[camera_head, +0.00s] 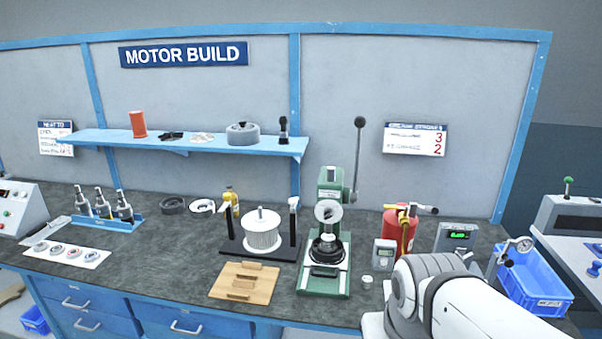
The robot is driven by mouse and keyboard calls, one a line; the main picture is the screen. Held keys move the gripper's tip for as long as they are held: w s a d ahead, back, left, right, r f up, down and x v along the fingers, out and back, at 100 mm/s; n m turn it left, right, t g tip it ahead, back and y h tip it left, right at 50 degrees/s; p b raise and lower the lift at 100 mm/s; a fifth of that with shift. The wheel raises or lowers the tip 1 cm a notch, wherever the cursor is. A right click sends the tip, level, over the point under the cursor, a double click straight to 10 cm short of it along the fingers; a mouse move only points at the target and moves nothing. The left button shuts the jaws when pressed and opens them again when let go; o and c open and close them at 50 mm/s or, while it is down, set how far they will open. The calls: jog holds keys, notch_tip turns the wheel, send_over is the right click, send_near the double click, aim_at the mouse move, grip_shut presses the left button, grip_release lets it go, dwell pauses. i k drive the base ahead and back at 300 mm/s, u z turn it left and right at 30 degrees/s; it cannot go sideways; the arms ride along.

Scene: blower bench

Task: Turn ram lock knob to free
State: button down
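A green arbor press (330,183) stands on the bench right of centre. Its long lever (357,160) points up and ends in a dark ball. A round grey part (328,211) faces forward on the press head; I cannot tell whether it is the ram lock knob or which way any knob is turned. Dark round tooling (326,248) sits on the green press base (318,284). My white and grey arm fills the lower right, in front of the bench. My gripper is not in view.
A red extinguisher-like cylinder (399,229) and a small grey meter (384,254) stand right of the press. A wound part on a black stand (232,246) and a wooden block (245,283) are left. A blue crate (540,290) is at far right.

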aim_at(329, 212)
jog(key=z, duration=2.25)
jog(key=k, duration=1.15)
jog(key=u, duration=1.25)
jog(key=i, duration=0.95)
jog(key=u, duration=0.05)
